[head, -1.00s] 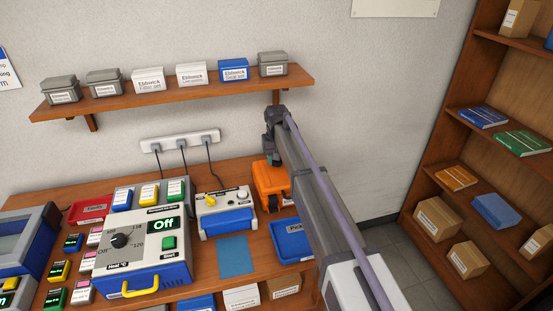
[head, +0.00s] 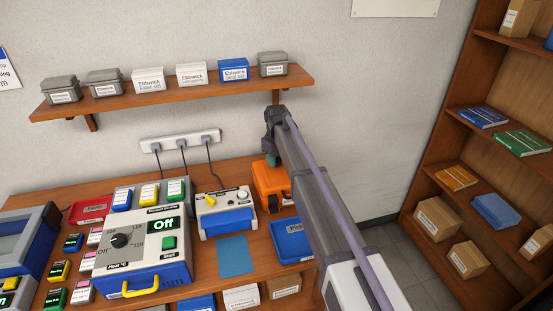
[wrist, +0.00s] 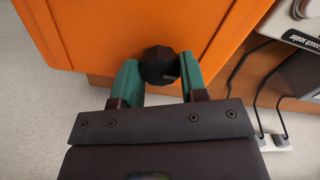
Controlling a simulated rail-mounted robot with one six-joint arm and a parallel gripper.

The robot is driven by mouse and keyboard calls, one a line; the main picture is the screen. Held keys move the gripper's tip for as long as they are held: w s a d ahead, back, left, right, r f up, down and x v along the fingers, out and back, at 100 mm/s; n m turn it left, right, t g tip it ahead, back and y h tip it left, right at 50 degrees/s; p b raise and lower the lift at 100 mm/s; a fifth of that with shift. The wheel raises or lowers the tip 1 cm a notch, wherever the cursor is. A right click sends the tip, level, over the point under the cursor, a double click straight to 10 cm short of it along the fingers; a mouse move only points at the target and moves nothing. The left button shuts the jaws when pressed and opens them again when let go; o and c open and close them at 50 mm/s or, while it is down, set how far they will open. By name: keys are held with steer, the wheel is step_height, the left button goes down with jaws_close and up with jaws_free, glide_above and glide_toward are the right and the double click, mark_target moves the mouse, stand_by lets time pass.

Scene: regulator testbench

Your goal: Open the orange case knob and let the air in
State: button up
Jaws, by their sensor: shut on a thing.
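The orange case (head: 269,184) stands on the bench right of the small white tester, partly hidden behind my arm. In the wrist view the case's orange face (wrist: 120,28) fills the upper part of the picture. A black, many-sided knob (wrist: 158,62) sits at this face's edge. My gripper (wrist: 159,72) has its teal fingers on either side of the knob and is shut on it. In the head view my gripper (head: 271,159) is at the top of the case, and the knob is hidden there.
A white tester (head: 225,211) with a yellow lever stands left of the case. A blue tray (head: 291,240) lies in front of it, beside my arm. A power strip (head: 180,140) with several plugged-in cables is on the wall behind. A shelf (head: 190,90) with boxes hangs above.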

steer(key=o, duration=0.9)
step_height(320, 180, up, 11)
steer(key=p, duration=1)
steer(key=shift+f+p, duration=0.1)
steer(key=shift+p, duration=0.3)
steer(key=s+d+f+m+b, duration=0.1)
steer(key=s+d+m, duration=0.2)
steer(key=s+d, duration=0.4)
steer(key=s+d+f+m+b, duration=0.2)
steer(key=s+d, duration=0.6)
steer(key=s, duration=0.8)
steer(key=s+d+f+m+b, duration=0.1)
steer(key=s+d+m, duration=0.2)
steer(key=s+d, duration=0.5)
steer(key=shift+s+d+f+m+b, duration=0.15)
steer(key=shift+s, duration=1)
steer(key=shift+s+d+f+m+b, duration=0.1)
steer(key=shift+s+f+m+b, duration=0.05)
steer(key=shift+s, duration=1)
